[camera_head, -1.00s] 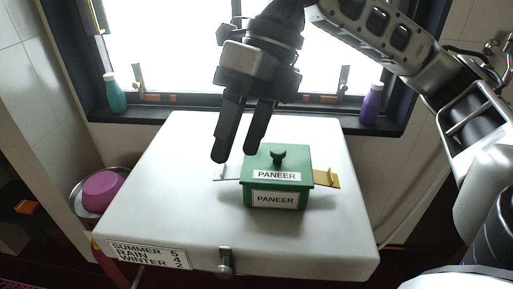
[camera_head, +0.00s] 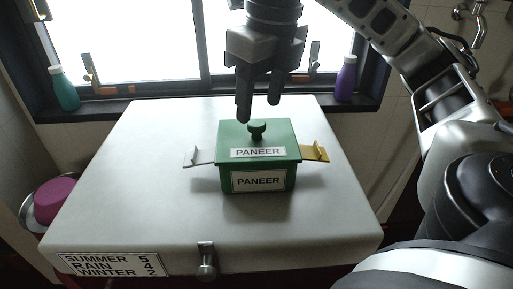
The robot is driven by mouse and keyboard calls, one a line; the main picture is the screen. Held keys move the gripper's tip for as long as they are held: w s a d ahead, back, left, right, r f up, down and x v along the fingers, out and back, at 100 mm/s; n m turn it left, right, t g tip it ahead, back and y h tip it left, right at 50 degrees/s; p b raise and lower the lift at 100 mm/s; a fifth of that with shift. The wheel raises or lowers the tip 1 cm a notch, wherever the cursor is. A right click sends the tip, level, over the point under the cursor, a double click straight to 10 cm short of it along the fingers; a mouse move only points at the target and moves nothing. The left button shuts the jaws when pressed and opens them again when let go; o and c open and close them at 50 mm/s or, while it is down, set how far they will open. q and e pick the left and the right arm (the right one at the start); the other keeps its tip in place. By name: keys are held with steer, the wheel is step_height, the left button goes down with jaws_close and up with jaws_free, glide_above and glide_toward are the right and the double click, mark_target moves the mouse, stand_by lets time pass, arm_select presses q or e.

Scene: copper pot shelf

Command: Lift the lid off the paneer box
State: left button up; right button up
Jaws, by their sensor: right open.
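The green paneer box (camera_head: 257,182) stands on a white chest top, with a PANEER label on its front. Its green lid (camera_head: 275,137) is on, with a second PANEER label and a dark green knob (camera_head: 257,130) on top. A silver bracket (camera_head: 198,157) is at the box's left side and a brass bracket (camera_head: 315,152) at its right. My right gripper (camera_head: 258,108) points down, open, with its fingertips just above or behind the knob; I cannot tell if they touch it. Nothing is seen between the fingers. My left gripper is not in view.
The white chest top (camera_head: 130,190) is clear around the box. It has a front latch (camera_head: 206,262) and a SUMMER/RAIN/WINTER label (camera_head: 112,264). A teal bottle (camera_head: 63,88) and a purple bottle (camera_head: 346,79) stand on the window sill. A purple bowl (camera_head: 54,199) is at left.

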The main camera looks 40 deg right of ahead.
mark_target(257, 123)
steer(key=shift+w+d+f, duration=0.1)
steer(key=shift+w+f, duration=0.15)
steer(key=shift+f, duration=0.65)
steer(key=shift+w+d+f, duration=0.15)
steer(key=shift+w+f, duration=0.05)
steer(key=shift+f, duration=0.65)
steer(key=shift+w+d+f, duration=0.1)
steer(key=shift+w+f, duration=0.15)
steer(key=shift+f, duration=0.65)
steer(key=c, duration=1.1)
